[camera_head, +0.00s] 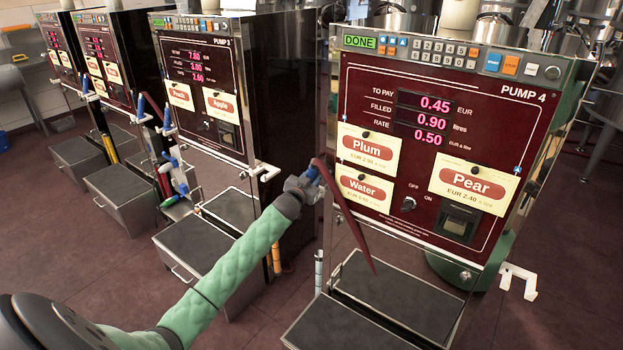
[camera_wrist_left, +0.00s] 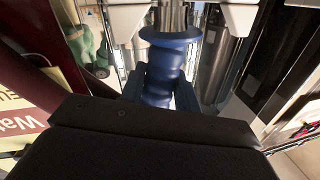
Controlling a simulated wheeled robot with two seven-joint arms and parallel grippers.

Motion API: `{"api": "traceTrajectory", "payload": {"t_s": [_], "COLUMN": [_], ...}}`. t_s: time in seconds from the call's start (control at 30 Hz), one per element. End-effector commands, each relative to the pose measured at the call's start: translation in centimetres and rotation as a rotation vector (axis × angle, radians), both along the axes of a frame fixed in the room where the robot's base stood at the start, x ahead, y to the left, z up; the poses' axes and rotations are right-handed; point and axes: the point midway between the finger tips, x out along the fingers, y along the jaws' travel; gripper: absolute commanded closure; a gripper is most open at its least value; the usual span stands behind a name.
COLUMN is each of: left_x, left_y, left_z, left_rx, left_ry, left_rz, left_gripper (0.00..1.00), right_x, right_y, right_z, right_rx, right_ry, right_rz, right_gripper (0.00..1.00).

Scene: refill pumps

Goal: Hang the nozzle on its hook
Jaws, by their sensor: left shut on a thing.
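My left gripper (camera_head: 308,180) is shut on the blue nozzle (camera_head: 313,172), in front of the left edge of Pump 4. In the left wrist view the nozzle (camera_wrist_left: 165,72) sits between the dark fingers, its flange and metal spout pointing away from me. Two white blocks flank the spout at the top of that view; they may be the prongs of a hook, but I cannot tell whether they touch it. A dark red hose (camera_head: 347,222) hangs from the nozzle across Pump 4's front. In the head view, my gripper hides any hook there. My right gripper is not in view.
Pump 4 (camera_head: 420,235) shows DONE and has an empty white hook (camera_head: 520,281) at its right side. Pump 3 (camera_head: 205,120) and further pumps stand to the left. A dark platform (camera_head: 340,325) lies below Pump 4.

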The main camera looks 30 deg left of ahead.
Motion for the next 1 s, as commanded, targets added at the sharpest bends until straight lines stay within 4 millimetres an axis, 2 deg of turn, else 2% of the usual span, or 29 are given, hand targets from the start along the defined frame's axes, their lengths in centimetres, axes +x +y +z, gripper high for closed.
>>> {"api": "traceTrajectory", "payload": {"t_s": [0.47, 1.0], "left_x": [-0.2, -0.2], "left_y": [0.0, -0.1], "left_z": [0.0, -1.6], "left_rx": [0.000, 0.000], "left_ry": [-0.001, -0.001], "left_rz": [0.000, 0.000], "left_gripper": [0.95, 0.95], "right_x": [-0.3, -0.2], "right_y": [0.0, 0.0], "right_z": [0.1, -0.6], "right_rx": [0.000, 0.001], "right_ry": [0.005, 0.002], "right_rz": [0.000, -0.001], "right_gripper": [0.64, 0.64]}}
